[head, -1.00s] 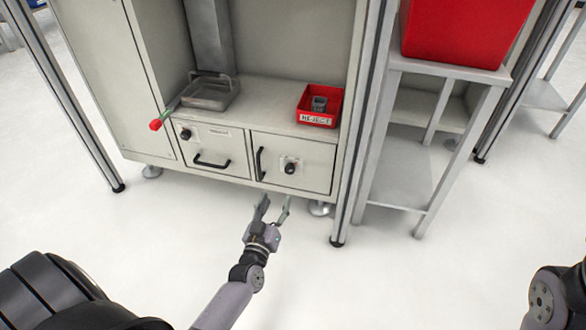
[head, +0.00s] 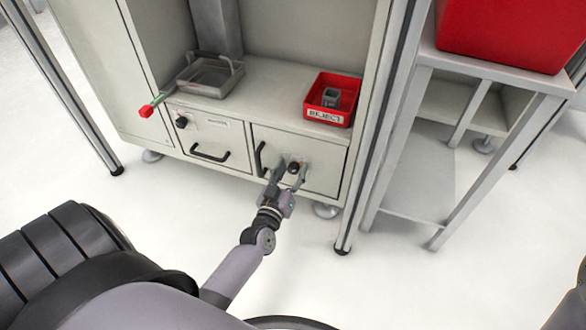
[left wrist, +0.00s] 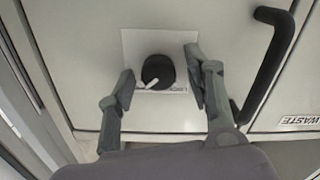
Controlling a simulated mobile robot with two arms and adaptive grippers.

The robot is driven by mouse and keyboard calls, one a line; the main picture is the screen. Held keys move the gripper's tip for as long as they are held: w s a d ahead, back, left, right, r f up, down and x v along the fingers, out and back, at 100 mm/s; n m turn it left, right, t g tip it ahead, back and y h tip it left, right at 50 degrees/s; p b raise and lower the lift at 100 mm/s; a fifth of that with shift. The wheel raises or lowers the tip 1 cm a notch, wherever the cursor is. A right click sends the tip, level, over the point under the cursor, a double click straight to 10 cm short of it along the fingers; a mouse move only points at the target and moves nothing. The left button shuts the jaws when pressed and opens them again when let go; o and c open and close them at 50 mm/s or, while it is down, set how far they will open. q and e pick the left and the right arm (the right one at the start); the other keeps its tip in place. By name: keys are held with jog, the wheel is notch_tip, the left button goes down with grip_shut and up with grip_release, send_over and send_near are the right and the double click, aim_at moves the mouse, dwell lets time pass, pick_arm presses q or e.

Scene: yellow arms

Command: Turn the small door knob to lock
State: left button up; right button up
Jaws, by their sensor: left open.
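The small black door knob (head: 294,167) is on the right-hand door (head: 325,160) of the cabinet. In the left wrist view the knob (left wrist: 158,71) shows as a round black dial with a white pointer slanting to the lower left, on a pale plate (left wrist: 130,45). My left gripper (head: 287,178) is open, with one finger on each side of the knob. In the left wrist view the left gripper's fingertips (left wrist: 160,76) stand apart, with gaps between them and the knob. My right gripper is not in view.
A black bar handle (head: 261,158) is beside the knob. A second door (head: 222,140) with its own knob (head: 182,122) is to the left. A red REJECT bin (head: 331,100) and a grey tray (head: 210,77) stand above. A metal post (head: 378,120) rises on the right.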

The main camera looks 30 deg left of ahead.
pick_arm(q)
grip_shut()
dwell(0.5)
